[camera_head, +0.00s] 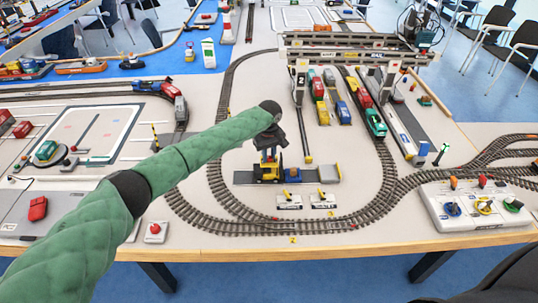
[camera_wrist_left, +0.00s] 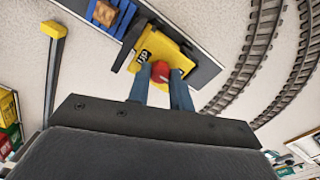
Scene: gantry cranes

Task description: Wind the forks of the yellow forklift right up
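The yellow forklift (camera_head: 267,173) stands on a grey strip (camera_head: 243,177) near the middle of the table, below my left gripper (camera_head: 270,143). In the left wrist view the forklift (camera_wrist_left: 155,48) shows from above, with a red knob (camera_wrist_left: 160,71) near its edge. My left gripper's two blue-grey fingers (camera_wrist_left: 161,88) are close together, one on each side of the knob, and look shut on it. The forks' height cannot be made out. My right gripper is not in view.
A yellow-topped post (camera_head: 308,158) stands close behind. Curved rail tracks (camera_head: 310,226) surround this area. A control box (camera_head: 472,207) with coloured knobs is at the right.

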